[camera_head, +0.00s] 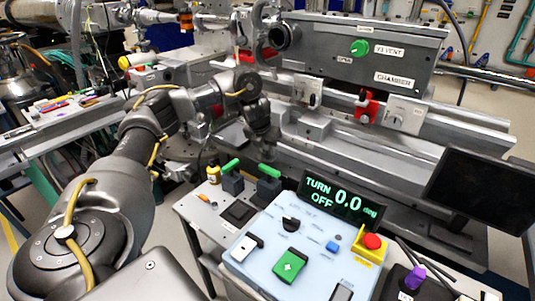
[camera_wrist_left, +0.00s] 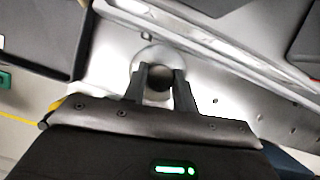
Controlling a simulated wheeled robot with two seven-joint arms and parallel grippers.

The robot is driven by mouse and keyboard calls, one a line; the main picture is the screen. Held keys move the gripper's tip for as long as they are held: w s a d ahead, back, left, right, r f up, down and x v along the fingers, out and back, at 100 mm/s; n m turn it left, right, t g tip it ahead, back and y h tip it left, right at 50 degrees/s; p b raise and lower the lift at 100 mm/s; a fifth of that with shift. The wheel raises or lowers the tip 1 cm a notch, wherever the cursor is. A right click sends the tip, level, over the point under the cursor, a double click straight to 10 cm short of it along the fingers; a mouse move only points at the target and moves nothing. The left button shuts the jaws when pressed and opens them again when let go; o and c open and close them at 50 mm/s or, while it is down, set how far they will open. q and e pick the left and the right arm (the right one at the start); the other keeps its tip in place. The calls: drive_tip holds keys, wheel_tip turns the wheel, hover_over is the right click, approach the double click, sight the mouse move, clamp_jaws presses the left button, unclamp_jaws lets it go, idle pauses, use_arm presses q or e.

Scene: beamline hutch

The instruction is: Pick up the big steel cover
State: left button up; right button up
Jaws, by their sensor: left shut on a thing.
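My left gripper (camera_head: 268,152) reaches in from the left and points down at the grey metal bench beside the chamber. In the left wrist view its two dark fingers (camera_wrist_left: 160,82) stand a little apart, shut on a small round part between them. A round, shiny steel piece (camera_wrist_left: 150,54), which looks like the big steel cover, shows around and beyond the fingertips. Its lower side is hidden by the fingers. I cannot tell whether it rests on the metal surface or is lifted. In the head view the gripper hides it. My right gripper is not in view.
The grey chamber box (camera_head: 380,65) and its long metal rail stand behind the gripper. A pale blue control panel (camera_head: 262,238) with a display reading "TURN OFF 0.0 deg" (camera_head: 338,200) is in front. A dark monitor (camera_head: 485,192) stands at right.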

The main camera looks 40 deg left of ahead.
sight(266, 157)
use_arm(q)
drive_tip(key=shift+r, duration=0.15)
